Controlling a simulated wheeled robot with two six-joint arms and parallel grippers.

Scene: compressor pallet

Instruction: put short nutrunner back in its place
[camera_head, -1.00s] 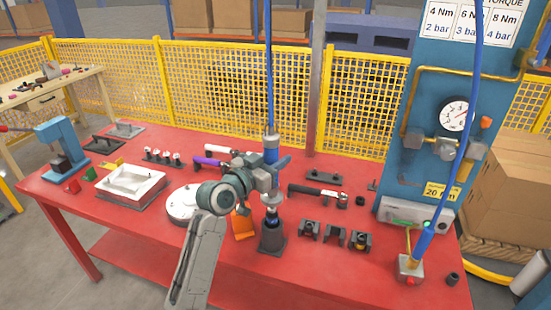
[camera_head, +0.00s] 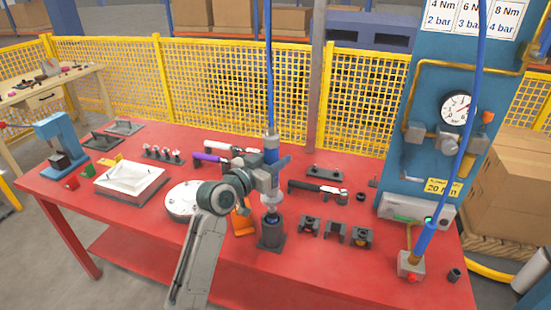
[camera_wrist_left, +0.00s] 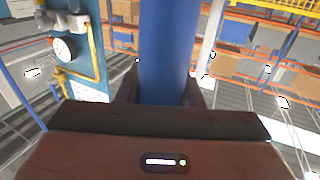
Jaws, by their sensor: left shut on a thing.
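The short nutrunner (camera_head: 271,152) has a blue body and hangs upright on a blue hose (camera_head: 267,70). My left gripper (camera_head: 276,170) is shut around its body. Its pale lower end is directly above a dark square-based holder (camera_head: 271,234). The tip meets the holder's top or enters it; how deep is hidden. In the left wrist view the blue body (camera_wrist_left: 167,50) stands between the jaws. My right gripper is not in view.
A second blue tool (camera_head: 430,235) stands in a grey block at the right. Black cradles (camera_head: 335,233) are right of the holder. A black-handled wrench (camera_head: 318,188) lies behind them. A round white disc (camera_head: 184,200) and an orange piece (camera_head: 243,222) are to the left.

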